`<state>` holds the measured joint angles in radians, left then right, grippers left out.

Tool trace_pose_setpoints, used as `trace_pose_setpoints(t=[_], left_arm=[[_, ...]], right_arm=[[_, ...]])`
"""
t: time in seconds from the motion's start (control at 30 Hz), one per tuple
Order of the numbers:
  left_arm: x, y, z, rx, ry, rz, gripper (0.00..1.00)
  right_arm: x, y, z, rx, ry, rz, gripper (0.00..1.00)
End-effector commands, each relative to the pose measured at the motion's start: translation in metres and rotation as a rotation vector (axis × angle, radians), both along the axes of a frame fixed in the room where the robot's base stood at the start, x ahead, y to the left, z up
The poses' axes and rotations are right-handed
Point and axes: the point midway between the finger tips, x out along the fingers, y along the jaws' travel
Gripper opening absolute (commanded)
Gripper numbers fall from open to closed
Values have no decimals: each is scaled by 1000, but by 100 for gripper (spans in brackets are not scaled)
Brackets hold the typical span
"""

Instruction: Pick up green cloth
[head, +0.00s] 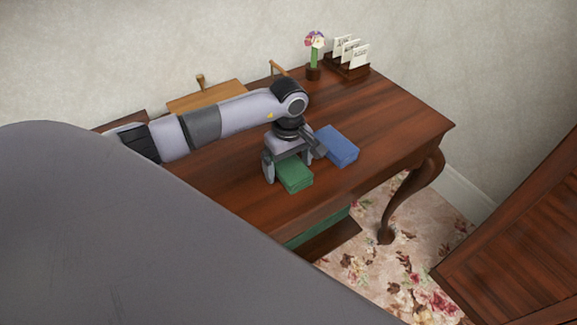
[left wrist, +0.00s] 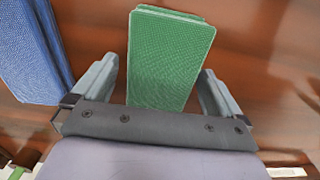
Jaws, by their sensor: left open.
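The green cloth (head: 296,176) is a folded block lying on the wooden table. It also shows in the left wrist view (left wrist: 170,55), upright in the picture between the two fingers. My left gripper (head: 287,170) points down over the cloth and is open, with one finger on each side of it. In the left wrist view the left gripper (left wrist: 158,92) shows a gap between each finger and the cloth. Whether the fingertips touch the table is not clear. My right gripper is not in view.
A folded blue cloth (head: 337,146) lies right beside the gripper. A flower in a pot (head: 314,60) and a card holder (head: 347,65) stand at the back of the wooden table (head: 400,120). A wooden panel (head: 520,245) stands at lower right. The table's right part is clear.

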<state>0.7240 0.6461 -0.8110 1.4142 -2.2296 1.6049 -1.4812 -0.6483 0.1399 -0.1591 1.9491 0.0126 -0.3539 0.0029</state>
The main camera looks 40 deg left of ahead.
Motion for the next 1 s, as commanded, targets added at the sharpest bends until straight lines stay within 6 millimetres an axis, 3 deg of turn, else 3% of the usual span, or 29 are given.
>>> trace_pose_setpoints(t=[0.07,0.2,0.23,0.67,0.87,1.0], left_arm=[[0,0,0,0,0,0,97],[0,0,0,0,0,1,51],[0,0,0,-1,0,1,47],[1,0,9,-1,-2,2,46],[1,0,39,0,-5,1,46],[2,0,76,0,-8,0,46]], right_arm=[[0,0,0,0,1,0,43],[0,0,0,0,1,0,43],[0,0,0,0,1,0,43],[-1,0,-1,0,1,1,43],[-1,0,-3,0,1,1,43],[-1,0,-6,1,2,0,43]])
